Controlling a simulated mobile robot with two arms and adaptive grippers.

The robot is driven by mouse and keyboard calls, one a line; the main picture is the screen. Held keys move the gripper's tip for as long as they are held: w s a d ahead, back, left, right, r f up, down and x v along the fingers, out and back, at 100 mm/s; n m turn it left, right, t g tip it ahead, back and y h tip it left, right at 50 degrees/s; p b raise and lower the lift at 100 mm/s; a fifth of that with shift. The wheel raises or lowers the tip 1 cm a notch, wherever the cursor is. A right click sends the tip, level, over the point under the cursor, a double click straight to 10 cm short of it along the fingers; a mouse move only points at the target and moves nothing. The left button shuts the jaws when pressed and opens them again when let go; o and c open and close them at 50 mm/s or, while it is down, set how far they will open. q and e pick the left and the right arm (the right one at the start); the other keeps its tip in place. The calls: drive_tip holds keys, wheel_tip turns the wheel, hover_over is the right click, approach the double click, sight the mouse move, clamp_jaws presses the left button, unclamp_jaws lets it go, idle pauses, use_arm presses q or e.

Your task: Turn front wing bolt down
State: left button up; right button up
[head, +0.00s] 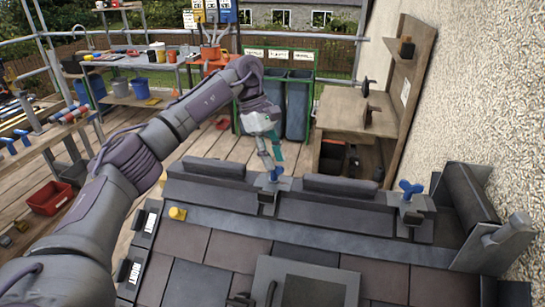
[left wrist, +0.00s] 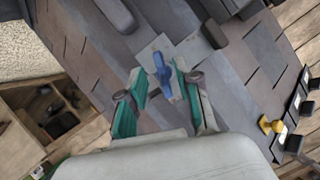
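A blue wing bolt (head: 273,175) stands on a dark clamp plate at the upper edge of the tiled roof section. It also shows in the left wrist view (left wrist: 162,76), on a light grey plate. A second blue wing bolt (head: 409,188) stands further right on a similar plate. My left gripper (head: 270,163) points down just above the first wing bolt. In the left wrist view its teal fingers (left wrist: 161,90) are apart, one on each side of that bolt. I cannot tell whether they touch it. My right gripper is not in view.
Dark ridge pieces (head: 345,187) lie beside the clamp plates. A yellow piece (head: 177,213) sits on the roof's left edge. A wooden shelf unit (head: 340,115) and a rough wall (head: 475,90) stand to the right. A red crate (head: 50,198) is on the floor at left.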

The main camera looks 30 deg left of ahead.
use_arm(q)
drive_tip(key=shift+f, duration=0.15)
drive_tip(key=v, duration=1.2)
